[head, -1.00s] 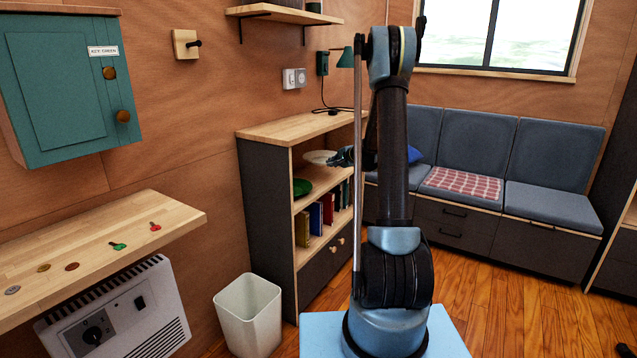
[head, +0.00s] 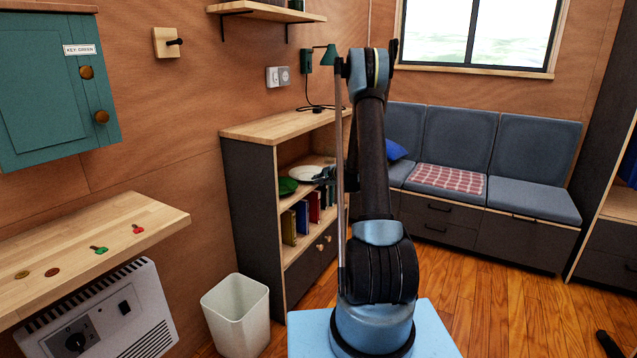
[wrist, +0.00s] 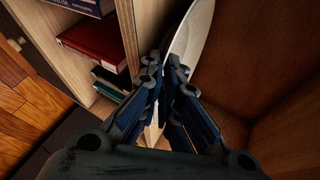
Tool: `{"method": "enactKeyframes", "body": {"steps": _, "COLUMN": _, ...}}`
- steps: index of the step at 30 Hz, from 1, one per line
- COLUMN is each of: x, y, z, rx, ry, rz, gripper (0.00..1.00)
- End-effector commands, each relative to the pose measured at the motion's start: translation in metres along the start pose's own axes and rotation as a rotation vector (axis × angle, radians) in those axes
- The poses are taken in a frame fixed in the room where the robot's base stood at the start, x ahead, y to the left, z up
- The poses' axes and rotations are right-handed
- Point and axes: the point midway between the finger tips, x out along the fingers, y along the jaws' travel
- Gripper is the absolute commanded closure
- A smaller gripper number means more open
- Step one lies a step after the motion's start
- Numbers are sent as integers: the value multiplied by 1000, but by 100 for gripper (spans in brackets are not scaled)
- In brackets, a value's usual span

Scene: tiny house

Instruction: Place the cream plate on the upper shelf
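The cream plate (head: 305,172) is inside the upper open compartment of the bookcase, lying about flat, low over the upper shelf (head: 300,196). I cannot tell whether it touches the board. My gripper (head: 326,176) is at the plate's right edge, at the open front of the compartment. In the wrist view, the fingers (wrist: 163,72) are close together on both sides of the rim of the cream plate (wrist: 192,38), shut on it. A green plate or bowl (head: 287,186) is at the left front of the same shelf.
A white bin (head: 238,312) stands before the bookcase. Wood floor is open to the right.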

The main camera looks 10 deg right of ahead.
Motion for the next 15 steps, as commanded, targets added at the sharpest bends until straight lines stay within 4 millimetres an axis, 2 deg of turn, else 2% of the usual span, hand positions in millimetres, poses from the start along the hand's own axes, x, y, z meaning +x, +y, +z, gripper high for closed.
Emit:
{"method": "enactKeyframes", "body": {"steps": 7, "x": 0, "y": 1, "z": 0, "rx": 0, "ry": 0, "rz": 0, "gripper": 100}}
{"method": "enactKeyframes", "body": {"steps": 9, "x": 0, "y": 1, "z": 0, "rx": 0, "ry": 0, "rz": 0, "gripper": 87}}
{"method": "enactKeyframes", "body": {"steps": 15, "x": 0, "y": 1, "z": 0, "rx": 0, "ry": 0, "rz": 0, "gripper": 87}}
